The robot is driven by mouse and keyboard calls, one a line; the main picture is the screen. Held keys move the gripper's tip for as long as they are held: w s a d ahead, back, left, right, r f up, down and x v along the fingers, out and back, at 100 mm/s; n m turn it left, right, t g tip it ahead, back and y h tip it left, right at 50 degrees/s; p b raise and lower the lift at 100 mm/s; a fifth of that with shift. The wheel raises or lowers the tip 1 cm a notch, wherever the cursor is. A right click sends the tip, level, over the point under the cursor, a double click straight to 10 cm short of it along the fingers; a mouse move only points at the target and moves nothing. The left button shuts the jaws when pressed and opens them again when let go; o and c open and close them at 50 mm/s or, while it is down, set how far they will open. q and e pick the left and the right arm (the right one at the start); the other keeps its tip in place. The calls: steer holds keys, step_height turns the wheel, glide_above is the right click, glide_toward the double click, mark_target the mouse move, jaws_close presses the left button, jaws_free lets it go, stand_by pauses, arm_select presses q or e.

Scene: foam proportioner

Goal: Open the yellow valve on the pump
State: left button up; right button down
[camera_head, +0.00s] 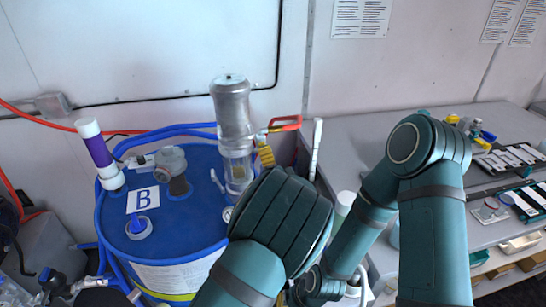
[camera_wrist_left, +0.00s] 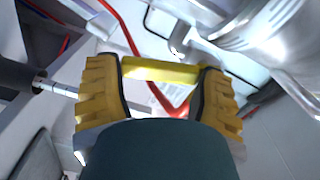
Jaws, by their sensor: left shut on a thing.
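The pump (camera_head: 232,108) is a silver, partly clear upright cylinder on top of a blue drum. My left gripper (camera_head: 264,150) is at the pump's right side, its yellow ridged fingers beside the fittings there. In the left wrist view the left gripper (camera_wrist_left: 160,85) is shut on a yellow bar, the yellow valve's handle (camera_wrist_left: 160,72), which spans between the two fingers. The pump's shiny metal body shows at the upper right of that view (camera_wrist_left: 275,40). In the head view the yellow handle cannot be told apart from the fingers. My right gripper is hidden behind my left arm.
The blue drum (camera_head: 185,215) carries a label B, a purple-and-white tube (camera_head: 97,150) and a grey fitting (camera_head: 172,162). An orange-red loop (camera_head: 286,123) and a white upright pipe (camera_head: 316,148) are close to the left gripper. A grey bench (camera_head: 360,140) stands at right.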

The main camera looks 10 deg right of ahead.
arm_select(q)
steer(key=shift+w+a+r+m+p, duration=0.15)
steer(key=shift+a+m, duration=0.2)
steer(key=shift+m, duration=0.35)
steer(key=shift+a+r+m+p, duration=0.15)
steer(key=shift+a+m, duration=0.2)
steer(key=shift+m, duration=0.35)
steer(key=o, duration=1)
steer(key=shift+o, duration=1.3)
steer(key=shift+w+f, duration=0.1)
steer(key=shift+f, duration=0.25)
steer(key=s, duration=1.2)
steer(key=shift+d, duration=0.15)
